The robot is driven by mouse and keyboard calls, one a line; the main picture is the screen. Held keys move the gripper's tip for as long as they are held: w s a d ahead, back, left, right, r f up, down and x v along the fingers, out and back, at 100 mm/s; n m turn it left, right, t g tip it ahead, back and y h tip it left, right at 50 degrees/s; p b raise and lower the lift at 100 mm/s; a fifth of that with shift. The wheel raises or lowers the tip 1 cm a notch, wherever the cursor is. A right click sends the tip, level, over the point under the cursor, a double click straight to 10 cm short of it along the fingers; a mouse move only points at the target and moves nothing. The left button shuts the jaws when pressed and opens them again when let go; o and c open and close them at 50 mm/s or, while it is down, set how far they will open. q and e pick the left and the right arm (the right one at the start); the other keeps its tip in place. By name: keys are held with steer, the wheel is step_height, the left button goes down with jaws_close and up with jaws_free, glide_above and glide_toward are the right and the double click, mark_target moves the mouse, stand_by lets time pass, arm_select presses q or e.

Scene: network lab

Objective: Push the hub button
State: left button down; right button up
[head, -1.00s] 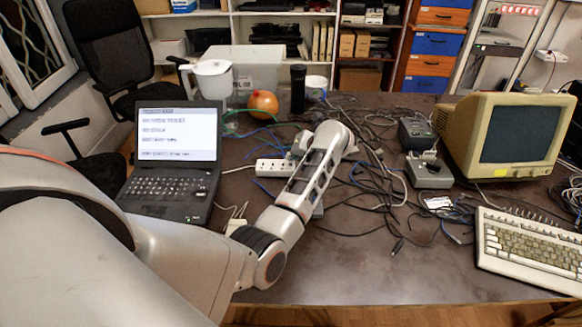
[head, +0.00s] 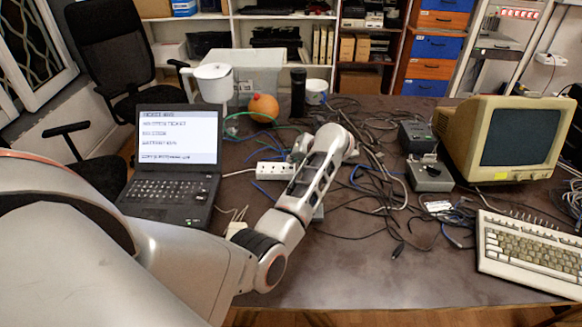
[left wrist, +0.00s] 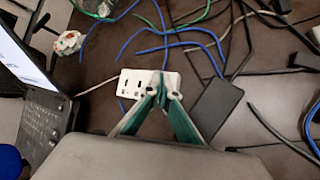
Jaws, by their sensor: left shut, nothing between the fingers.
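The hub looks like a white block with dark slots (head: 272,171), lying on the table right of the laptop. It also shows in the left wrist view (left wrist: 132,83), where my fingers cover part of its right side. My left gripper (head: 298,152) is mostly hidden behind my own arm in the head view, at the hub's right end. In the left wrist view its green-sided fingers (left wrist: 164,90) are shut together and empty, with the tips over the hub. I cannot tell whether they touch it, and no button can be made out. My right gripper is not in view.
A laptop (head: 165,190) stands left of the hub. A dark flat box (left wrist: 217,108) lies close right of the fingers. Loose cables (head: 375,185) spread across the middle. An orange round object (head: 263,107) and a dark cylinder (head: 298,91) stand behind. The front table area is clear.

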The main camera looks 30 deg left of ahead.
arm_select(q)
steer(key=shift+f, duration=0.1)
steer(key=shift+f+b, duration=0.35)
steer(key=shift+f, duration=0.15)
stand_by(0.7)
steer(key=shift+r+p, duration=0.35)
steer(key=shift+r, duration=0.25)
step_height(320, 180, up, 6)
steer(key=p, duration=0.4)
steer(key=shift+p, duration=0.3)
stand_by(0.4)
